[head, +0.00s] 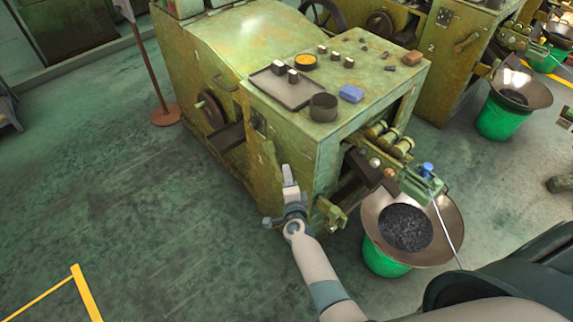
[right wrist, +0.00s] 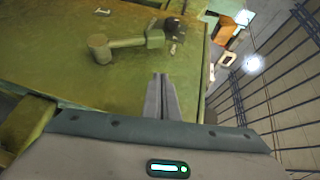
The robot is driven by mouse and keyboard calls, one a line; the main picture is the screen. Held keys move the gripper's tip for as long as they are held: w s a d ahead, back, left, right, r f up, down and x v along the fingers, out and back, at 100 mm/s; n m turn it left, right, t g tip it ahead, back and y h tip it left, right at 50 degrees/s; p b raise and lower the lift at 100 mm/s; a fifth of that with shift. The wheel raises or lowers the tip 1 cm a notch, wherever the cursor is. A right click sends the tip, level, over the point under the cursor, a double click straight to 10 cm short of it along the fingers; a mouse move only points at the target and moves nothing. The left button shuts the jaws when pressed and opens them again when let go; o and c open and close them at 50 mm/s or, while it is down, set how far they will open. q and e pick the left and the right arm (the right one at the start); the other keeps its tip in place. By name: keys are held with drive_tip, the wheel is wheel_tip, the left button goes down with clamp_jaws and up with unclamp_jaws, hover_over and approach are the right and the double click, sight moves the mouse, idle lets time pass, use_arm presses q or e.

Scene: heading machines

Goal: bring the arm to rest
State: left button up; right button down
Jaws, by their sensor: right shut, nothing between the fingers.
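My right arm reaches from the bottom of the head view up to the near side of the green-yellow machine (head: 200,60). My right gripper (head: 289,175) points upward in front of the machine's lower front corner. Its fingers are together with nothing between them. In the right wrist view the closed fingers (right wrist: 161,97) stand in front of a green-yellow machine panel (right wrist: 60,50) with a handle (right wrist: 125,43) on it. I cannot tell the exact gap to the panel. My left gripper is not in view.
A wide pan (head: 448,215) of dark pieces sits on a green bucket (head: 383,263) at the right.

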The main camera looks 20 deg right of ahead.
drive_tip(key=shift+s+r, duration=0.1)
drive_tip(key=shift+s, duration=0.2)
idle(0.4)
drive_tip(key=s+a+f+n+g+y+b, duration=0.2)
drive_tip(key=s+f+n, duration=0.2)
drive_tip(key=s+f, duration=0.55)
drive_tip(key=s+a+f+n+g+y+b, duration=0.15)
drive_tip(key=s+f+n, duration=0.3)
drive_tip(key=f, duration=0.95)
drive_tip(key=s+a+f+n+g+y+b, duration=0.2)
drive_tip(key=s+a+f+n+g+b, duration=0.15)
drive_tip(key=s+f, duration=0.6)
drive_tip(key=s+d+f+n+g+b, duration=0.1)
drive_tip(key=s+d+f+n+g, duration=0.1)
drive_tip(key=s+f, duration=0.5)
drive_tip(key=s+d+f+n+g+h+b, duration=0.1)
drive_tip(key=s+f, duration=0.6)
drive_tip(key=s, duration=0.9)
drive_tip(key=s+d+f+n+g+b, duration=0.3)
drive_tip(key=s+d+f+n+g, duration=0.2)
drive_tip(key=s, duration=0.7)
wheel_tip(320, 180, down, 2)
drive_tip(key=shift+s+f+n, duration=0.15)
drive_tip(key=shift+s+n, duration=0.05)
drive_tip(key=shift+n, duration=0.9)
drive_tip(key=shift+a+h, duration=0.1)
drive_tip(key=shift+h, duration=0.15)
